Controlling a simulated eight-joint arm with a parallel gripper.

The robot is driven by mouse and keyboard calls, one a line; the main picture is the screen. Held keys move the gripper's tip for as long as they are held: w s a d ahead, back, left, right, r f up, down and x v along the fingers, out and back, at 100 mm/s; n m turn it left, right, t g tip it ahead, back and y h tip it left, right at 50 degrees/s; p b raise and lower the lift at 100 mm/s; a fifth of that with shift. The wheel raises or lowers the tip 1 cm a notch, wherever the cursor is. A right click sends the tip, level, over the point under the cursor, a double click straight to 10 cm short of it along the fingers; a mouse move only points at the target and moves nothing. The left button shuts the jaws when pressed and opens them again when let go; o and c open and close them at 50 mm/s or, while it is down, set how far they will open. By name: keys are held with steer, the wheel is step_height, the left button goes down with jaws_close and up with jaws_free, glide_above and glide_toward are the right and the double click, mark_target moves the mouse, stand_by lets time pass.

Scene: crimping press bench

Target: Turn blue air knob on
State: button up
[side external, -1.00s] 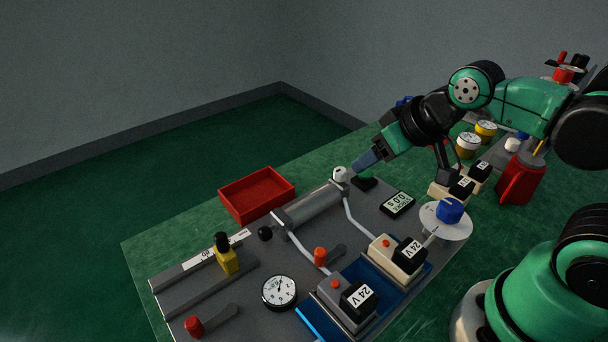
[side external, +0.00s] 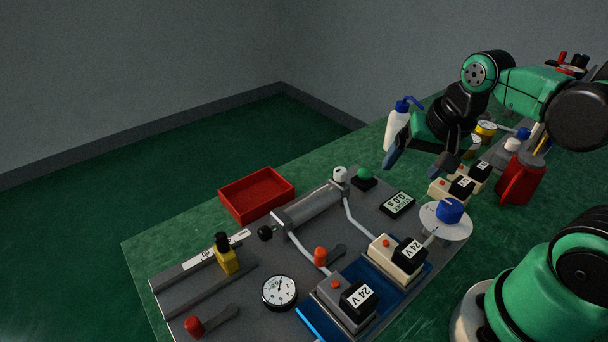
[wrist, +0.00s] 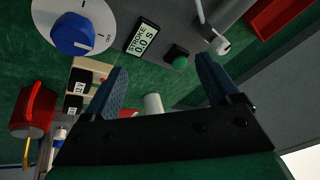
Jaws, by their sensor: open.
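The blue air knob (side external: 450,210) sits on a round white dial plate (side external: 458,230) at the right end of the grey press board. It also shows at the upper left of the wrist view (wrist: 72,34), with its pointer mark and the plate's printed marks beside it. My gripper (side external: 415,165) is open and empty, in the air above and behind the knob, left of it in the side view. In the wrist view the two blue-grey fingers (wrist: 160,88) stand wide apart, with the knob outside them to the left. Nothing touches the knob.
A stroke display (side external: 397,204) and a green button (side external: 364,178) lie near the knob. Two 24 V boxes (side external: 385,254) stand in front. A red jug (side external: 520,178), terminal boxes and a white bottle (side external: 396,128) stand behind. A red tray (side external: 256,194) is at the left.

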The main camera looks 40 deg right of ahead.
mark_target(453, 205)
steer(key=s+d+m+g, duration=0.1)
steer(key=m, duration=0.2)
steer(key=s+d+m+g, duration=0.1)
steer(key=s+m, duration=0.1)
steer(key=m, duration=0.1)
steer(key=s+d+m+g, duration=0.1)
steer(key=s+m, duration=0.1)
steer(key=m, duration=0.2)
steer(key=shift+s+d+f+y, duration=0.1)
steer(key=shift+d+f+y, duration=0.2)
steer(key=shift+d, duration=0.05)
steer(key=shift+s+d+f+m+g, duration=0.15)
steer(key=shift+s+m+g, duration=0.3)
steer(key=shift+m, duration=0.55)
steer(key=shift+f, duration=2.65)
steer(key=shift+s, duration=0.1)
jaws_close()
